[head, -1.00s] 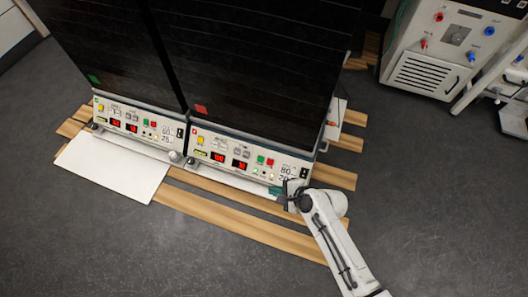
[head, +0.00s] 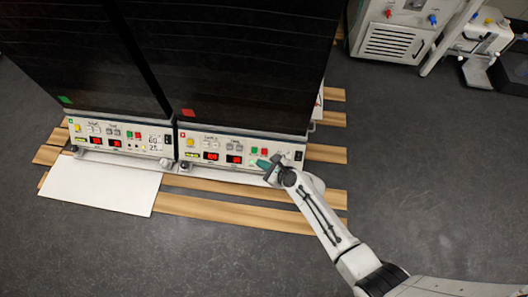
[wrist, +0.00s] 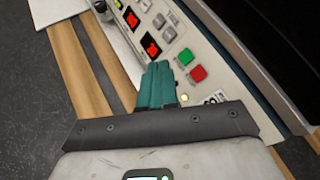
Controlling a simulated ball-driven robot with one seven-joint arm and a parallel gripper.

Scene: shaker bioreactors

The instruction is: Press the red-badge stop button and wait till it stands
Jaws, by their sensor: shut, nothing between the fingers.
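The red-badge shaker bioreactor has a dark door with a red badge (head: 188,112) above its white control panel (head: 222,146). Toward the panel's right, a green button (head: 254,150) and a red button (head: 264,152) sit side by side. The wrist view also shows the green button (wrist: 185,57) and the red button (wrist: 198,73). My gripper (head: 263,163) has teal fingers (wrist: 158,82) shut together and empty. They are just in front of the panel, close to these buttons; contact cannot be told.
A green-badge unit (head: 65,99) with a similar panel stands directly to the left. Both stand on wooden slats (head: 250,213), with a white sheet (head: 100,187) at the front left. Other white equipment (head: 395,40) stands at the back right. The grey floor at right is clear.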

